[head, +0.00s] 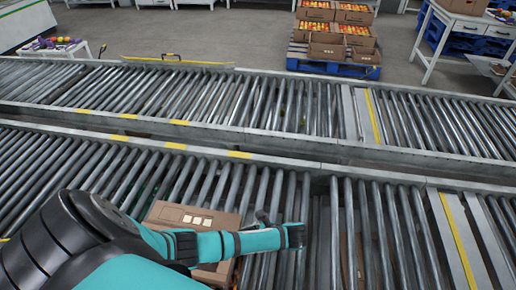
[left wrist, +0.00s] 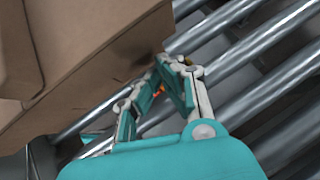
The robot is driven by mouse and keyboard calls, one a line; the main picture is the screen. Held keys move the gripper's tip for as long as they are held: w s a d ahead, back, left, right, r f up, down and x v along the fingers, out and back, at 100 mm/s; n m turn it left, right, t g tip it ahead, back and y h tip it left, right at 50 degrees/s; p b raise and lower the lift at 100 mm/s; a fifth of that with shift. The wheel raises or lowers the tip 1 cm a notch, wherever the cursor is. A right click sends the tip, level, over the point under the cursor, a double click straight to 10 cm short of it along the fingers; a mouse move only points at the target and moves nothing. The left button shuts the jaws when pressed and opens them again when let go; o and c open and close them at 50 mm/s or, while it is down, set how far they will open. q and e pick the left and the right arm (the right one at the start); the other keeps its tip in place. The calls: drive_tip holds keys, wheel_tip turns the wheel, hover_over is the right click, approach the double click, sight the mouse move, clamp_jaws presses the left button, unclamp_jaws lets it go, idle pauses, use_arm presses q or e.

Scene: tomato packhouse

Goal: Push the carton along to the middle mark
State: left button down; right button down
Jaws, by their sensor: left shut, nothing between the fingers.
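The brown cardboard carton (head: 172,214) sits on the near roller conveyor (head: 345,240), with several pale label squares on its top. My left arm crosses in front of it and hides its front part. In the left wrist view the carton (left wrist: 75,65) fills the upper left, close beside my left gripper (left wrist: 158,88). The gripper is shut and empty, its fingers low by the carton's lower edge and over the rollers. I cannot tell whether they touch the carton. Several yellow marks (head: 175,146) lie along the conveyor's far rail. My right gripper is not in view.
A yellow-striped cross plate (head: 459,242) breaks the near rollers at the right. The rollers between it and my arm are clear on top. A second conveyor (head: 200,92) runs behind. Stacked tomato cartons stand on a blue pallet (head: 333,69) beyond.

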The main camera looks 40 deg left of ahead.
use_arm(q)
drive_tip(key=shift+a, duration=0.3)
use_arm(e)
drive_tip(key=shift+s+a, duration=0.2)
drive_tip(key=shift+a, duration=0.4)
